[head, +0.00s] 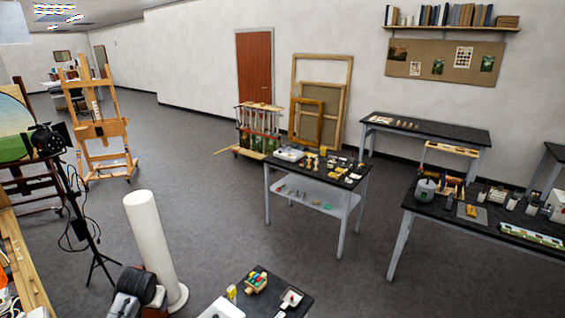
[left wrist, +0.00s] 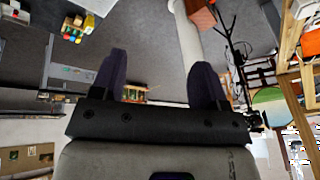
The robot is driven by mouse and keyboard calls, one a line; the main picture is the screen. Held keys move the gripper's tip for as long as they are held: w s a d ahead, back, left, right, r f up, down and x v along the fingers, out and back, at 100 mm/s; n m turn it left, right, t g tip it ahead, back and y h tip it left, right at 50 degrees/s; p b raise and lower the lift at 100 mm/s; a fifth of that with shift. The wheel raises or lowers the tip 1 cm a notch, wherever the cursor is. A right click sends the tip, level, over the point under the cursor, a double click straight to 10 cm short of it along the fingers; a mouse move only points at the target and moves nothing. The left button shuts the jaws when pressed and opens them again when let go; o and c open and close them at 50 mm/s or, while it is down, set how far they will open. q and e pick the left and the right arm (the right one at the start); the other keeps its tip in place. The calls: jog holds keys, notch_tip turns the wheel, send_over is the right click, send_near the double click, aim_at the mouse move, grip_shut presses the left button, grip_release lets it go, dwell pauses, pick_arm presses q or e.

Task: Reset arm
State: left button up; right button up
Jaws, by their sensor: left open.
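My left gripper (left wrist: 160,72) shows in the left wrist view with its two dark fingers spread wide apart. Nothing is between the fingers; only the floor and distant furniture show through the gap. The fingers touch nothing that I can see. In the head view a dark and grey part of my arm shows at the bottom left edge, and the gripper's fingers cannot be made out there. My right gripper is in neither view.
A white round post (head: 150,235) stands at lower left, near a black tripod stand (head: 85,215) with cables. A small dark table (head: 262,303) with coloured items is at the bottom edge. A cluttered table (head: 318,172) stands mid-room. Grey floor (head: 215,205) between is clear.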

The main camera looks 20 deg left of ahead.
pick_arm(q)
jog(key=w+d+r+m+t, duration=0.1)
jog(key=d+r+m+t, duration=0.2)
jog(key=d+r, duration=0.4)
jog(key=s+d+m+t, duration=0.2)
jog(key=s+d, duration=0.5)
jog(key=d, duration=0.6)
jog(key=s+d+f+m+h, duration=0.1)
jog(key=s+d+f+h, duration=0.15)
jog(key=s+d, duration=0.9)
jog(key=s+f+g, duration=0.2)
jog(key=s+f, duration=0.3)
jog(key=s, duration=0.2)
jog(key=s+d+f+g, duration=0.1)
jog(key=s+f+g, duration=0.1)
jog(key=s+f, duration=0.3)
jog(key=s+h, duration=0.1)
jog(key=s, duration=0.2)
jog(key=shift+s, duration=0.25)
jog(key=shift+d, duration=0.1)
jog(key=shift+f, duration=0.1)
jog(key=shift+c, duration=0.5)
